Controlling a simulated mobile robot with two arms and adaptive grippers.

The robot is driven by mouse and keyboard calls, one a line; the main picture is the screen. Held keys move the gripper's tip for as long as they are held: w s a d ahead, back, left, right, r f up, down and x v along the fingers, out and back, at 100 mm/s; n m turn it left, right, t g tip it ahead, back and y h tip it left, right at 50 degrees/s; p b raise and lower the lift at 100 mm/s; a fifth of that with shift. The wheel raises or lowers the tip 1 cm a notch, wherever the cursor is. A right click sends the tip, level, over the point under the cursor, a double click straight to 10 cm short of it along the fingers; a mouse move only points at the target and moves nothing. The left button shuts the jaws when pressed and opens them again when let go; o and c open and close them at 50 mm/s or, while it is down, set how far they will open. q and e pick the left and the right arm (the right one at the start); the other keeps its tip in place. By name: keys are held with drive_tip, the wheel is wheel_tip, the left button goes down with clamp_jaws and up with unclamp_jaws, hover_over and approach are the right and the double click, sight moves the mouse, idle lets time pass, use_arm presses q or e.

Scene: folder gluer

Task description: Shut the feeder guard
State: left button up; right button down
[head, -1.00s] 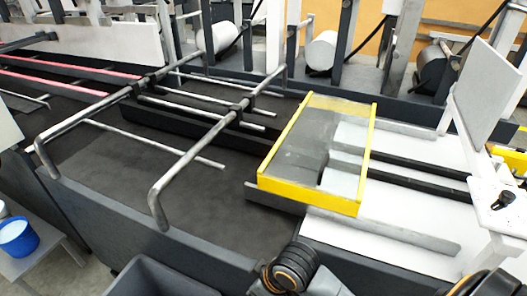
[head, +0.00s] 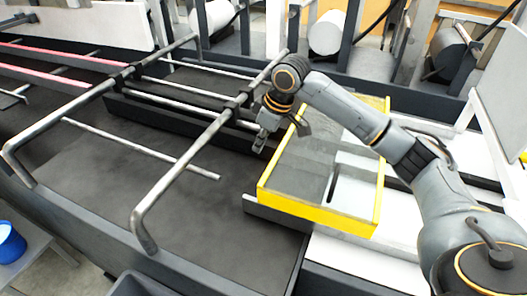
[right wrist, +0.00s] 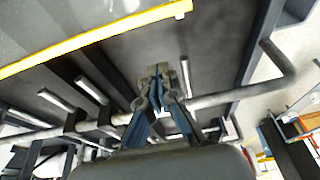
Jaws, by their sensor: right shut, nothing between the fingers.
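The feeder guard (head: 315,215) is a yellow-framed panel with a see-through pane, lying at a low slope over the right part of the machine bed in the head view. Its yellow edge (right wrist: 100,35) crosses the top left of the right wrist view. My right gripper (head: 261,146) is shut and empty, just left of the guard's left side, pointing down. In the right wrist view its fingertips (right wrist: 161,70) are together, apart from the yellow edge. My right arm covers part of the guard's far and right side. My left gripper is not in view.
A bent metal tube frame (head: 182,165) stands over the dark bed (head: 95,185) left of the guard, close to my right gripper. A white upright panel (head: 501,75) stands at the right. A blue bucket (head: 10,243) is at the lower left.

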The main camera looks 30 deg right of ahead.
drive_tip(key=w+d+p+x, duration=0.1)
drive_tip(key=p+x, duration=0.1)
drive_tip(key=x, duration=0.6)
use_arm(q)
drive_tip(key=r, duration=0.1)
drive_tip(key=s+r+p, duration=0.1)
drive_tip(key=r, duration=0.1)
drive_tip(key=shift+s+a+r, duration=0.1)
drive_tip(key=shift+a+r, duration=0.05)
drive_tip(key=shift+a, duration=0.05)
use_arm(e)
drive_tip(key=s+d, duration=0.2)
drive_tip(key=s, duration=0.1)
drive_tip(key=shift+s+f, duration=0.1)
drive_tip(key=shift+s, duration=0.05)
drive_tip(key=shift+a, duration=0.1)
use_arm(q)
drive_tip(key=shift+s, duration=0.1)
